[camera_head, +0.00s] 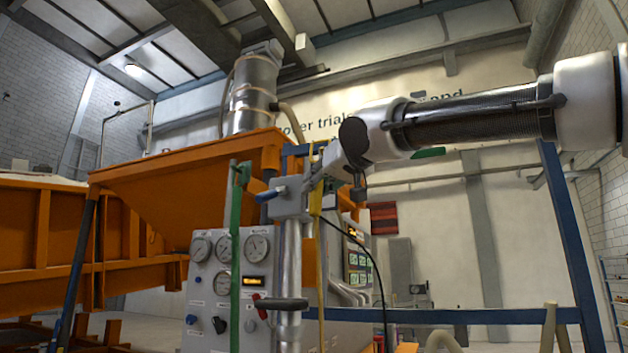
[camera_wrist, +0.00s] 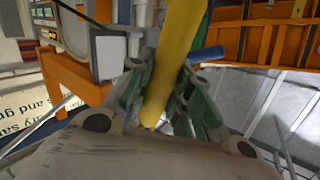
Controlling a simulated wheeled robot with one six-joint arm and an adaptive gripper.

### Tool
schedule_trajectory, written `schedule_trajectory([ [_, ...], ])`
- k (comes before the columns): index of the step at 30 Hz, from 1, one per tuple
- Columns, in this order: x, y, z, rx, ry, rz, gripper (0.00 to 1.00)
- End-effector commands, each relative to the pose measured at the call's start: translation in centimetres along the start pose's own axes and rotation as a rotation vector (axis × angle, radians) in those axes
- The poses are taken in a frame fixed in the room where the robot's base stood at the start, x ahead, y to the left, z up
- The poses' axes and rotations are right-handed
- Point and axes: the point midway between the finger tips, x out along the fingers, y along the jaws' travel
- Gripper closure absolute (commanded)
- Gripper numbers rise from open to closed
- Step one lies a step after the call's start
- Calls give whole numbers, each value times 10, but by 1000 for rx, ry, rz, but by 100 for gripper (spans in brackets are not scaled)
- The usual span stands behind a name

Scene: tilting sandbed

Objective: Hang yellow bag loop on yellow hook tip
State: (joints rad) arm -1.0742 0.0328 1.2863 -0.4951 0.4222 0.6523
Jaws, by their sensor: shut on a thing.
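My gripper (camera_wrist: 162,98) has green-padded fingers shut on a yellow strap-like piece, which I take to be the yellow bag loop (camera_wrist: 177,60). It runs from the top edge down between the fingers in the wrist view. In the head view my gripper (camera_head: 320,182) is beside a metal post with a clamp-like fitting. The bag's body is not clearly visible. I cannot pick out the yellow hook tip in either view.
An orange hopper (camera_head: 190,185) is behind. A blue frame (camera_head: 568,240) stands at right; the space between looks fairly open.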

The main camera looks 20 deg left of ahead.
Motion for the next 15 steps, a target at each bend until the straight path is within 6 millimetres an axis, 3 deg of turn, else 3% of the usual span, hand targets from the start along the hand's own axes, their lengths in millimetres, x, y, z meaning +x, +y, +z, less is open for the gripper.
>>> schedule_trajectory([
  [15,18,25,0,1,1,0,100],
])
